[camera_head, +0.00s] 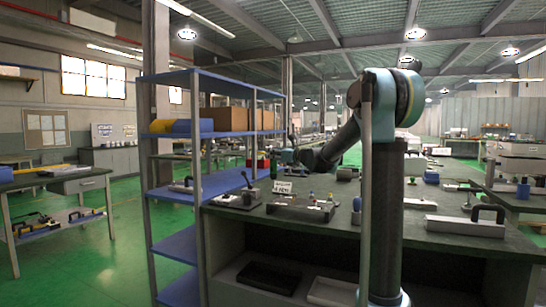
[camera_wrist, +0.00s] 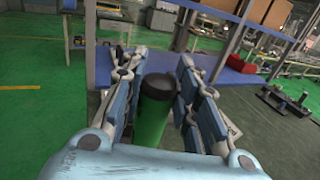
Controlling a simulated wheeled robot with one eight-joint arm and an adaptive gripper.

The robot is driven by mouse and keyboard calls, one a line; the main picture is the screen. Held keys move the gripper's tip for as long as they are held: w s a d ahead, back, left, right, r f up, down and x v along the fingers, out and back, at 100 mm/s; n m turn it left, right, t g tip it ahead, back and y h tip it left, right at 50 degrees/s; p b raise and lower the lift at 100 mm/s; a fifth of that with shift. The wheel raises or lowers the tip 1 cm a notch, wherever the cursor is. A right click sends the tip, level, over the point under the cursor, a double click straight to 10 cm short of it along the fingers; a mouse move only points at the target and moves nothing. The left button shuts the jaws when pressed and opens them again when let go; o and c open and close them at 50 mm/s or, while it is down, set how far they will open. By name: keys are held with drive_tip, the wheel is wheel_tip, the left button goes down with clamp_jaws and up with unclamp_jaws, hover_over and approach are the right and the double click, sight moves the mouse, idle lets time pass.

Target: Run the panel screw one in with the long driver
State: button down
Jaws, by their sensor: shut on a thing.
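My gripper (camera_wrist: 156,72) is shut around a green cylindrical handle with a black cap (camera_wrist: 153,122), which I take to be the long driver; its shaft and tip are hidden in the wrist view. In the head view my gripper (camera_head: 287,155) is held out to the left, above the bench's left end, with a small green part (camera_head: 273,168) below it. A low metal fixture with small parts on it (camera_head: 302,207) stands on the bench, to the right of and below my gripper. I cannot make out panel screw one in either view.
The dark bench top (camera_head: 345,218) carries several tools and trays. A black-handled block (camera_head: 466,225) stands at the right. A small sign (camera_head: 282,187) stands behind the fixture. A blue shelf rack (camera_head: 180,200) with boxes adjoins the bench at the left.

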sight(276, 164)
idle(0.3)
drive_tip(key=shift+f, duration=0.15)
drive_tip(key=shift+s+a+f, duration=0.1)
drive_tip(key=shift+f, duration=2.35)
